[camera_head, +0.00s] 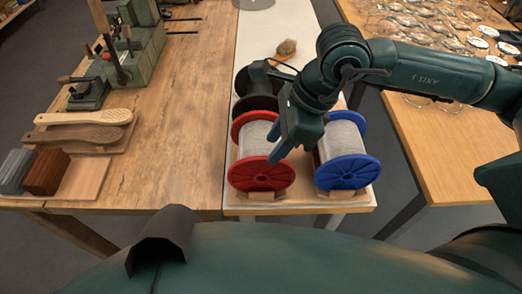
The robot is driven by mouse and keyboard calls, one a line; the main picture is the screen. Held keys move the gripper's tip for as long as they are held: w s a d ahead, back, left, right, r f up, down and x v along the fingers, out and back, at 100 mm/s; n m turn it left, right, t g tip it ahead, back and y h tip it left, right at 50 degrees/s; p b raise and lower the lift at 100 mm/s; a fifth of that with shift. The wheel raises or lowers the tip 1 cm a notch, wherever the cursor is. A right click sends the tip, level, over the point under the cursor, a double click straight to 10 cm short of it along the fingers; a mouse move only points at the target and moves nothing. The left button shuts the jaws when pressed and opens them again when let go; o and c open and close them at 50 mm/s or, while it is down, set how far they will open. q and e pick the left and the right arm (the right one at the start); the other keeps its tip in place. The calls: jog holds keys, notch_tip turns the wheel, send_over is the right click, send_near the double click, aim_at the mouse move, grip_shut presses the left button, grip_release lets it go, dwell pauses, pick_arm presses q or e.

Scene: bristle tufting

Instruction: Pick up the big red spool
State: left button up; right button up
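The big red spool (261,173) lies on its side near the front of the pale bench strip, wound with pale grey thread, a red round flange facing me. A like spool with blue flanges (347,172) lies to its right. My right gripper (285,154) reaches in from the right and points down over the right side of the red spool, between the two spools. It hides part of the red spool's thread and far flange. Whether it touches the spool, and how far its fingers are apart, I cannot make out. My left gripper is out of view.
Black spools (257,95) lie behind the red one. Small wooden blocks (261,196) sit at the spools' front. Wooden brush bodies (75,133) and a green machine (137,50) stand on the left bench. The right table (448,165) holds many small glinting items at the back.

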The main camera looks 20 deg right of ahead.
aim_at(262, 156)
jog(key=shift+w+p+x, duration=0.15)
jog(key=shift+p+x, duration=0.2)
jog(key=shift+x, duration=1)
jog(key=shift+w+p+x, duration=0.15)
jog(key=shift+p+x, duration=0.2)
jog(key=shift+x, duration=1.05)
jog(key=shift+c, duration=0.3)
jog(key=shift+r, duration=0.1)
grip_shut()
jog(key=shift+w+r, duration=0.1)
